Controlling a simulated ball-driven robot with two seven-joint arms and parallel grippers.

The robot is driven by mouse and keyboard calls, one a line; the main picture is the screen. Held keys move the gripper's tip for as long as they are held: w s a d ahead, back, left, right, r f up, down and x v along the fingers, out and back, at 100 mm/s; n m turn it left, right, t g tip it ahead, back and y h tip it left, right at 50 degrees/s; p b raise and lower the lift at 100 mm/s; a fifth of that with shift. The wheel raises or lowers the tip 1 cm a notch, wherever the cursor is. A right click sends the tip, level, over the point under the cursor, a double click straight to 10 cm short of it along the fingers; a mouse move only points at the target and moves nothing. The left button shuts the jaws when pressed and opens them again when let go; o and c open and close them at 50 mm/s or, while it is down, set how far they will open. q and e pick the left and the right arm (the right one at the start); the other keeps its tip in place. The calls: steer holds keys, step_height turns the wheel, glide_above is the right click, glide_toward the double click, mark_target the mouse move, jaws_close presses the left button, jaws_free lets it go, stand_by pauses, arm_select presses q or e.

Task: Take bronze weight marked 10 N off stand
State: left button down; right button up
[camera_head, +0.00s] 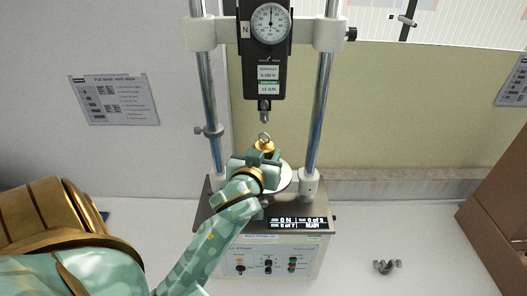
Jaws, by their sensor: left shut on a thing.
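The bronze weight (264,146) shows as a golden top with a metal hook ring above it. It is at the middle of the test stand, over a round white plate (285,178). My left gripper (259,158) is shut on the weight, and its green fingers hide most of the weight's body. Any marking on the weight is hidden, and I cannot tell whether it touches the plate. The stand's hook (264,116) hangs below the dial gauge (271,23), apart from the weight's ring. My right gripper is not in view.
Two steel columns (318,110) flank the weight. A clamp knob (208,131) sticks out on the left column. The stand's base (275,258) has a display and knobs at the front. A small wing-shaped metal part (387,267) lies on the table at right. A brown box (500,215) stands at far right.

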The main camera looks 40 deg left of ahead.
arm_select(q)
steer(key=shift+s+d+r, duration=0.15)
steer(key=shift+s+d, duration=0.55)
steer(key=shift+s, duration=0.1)
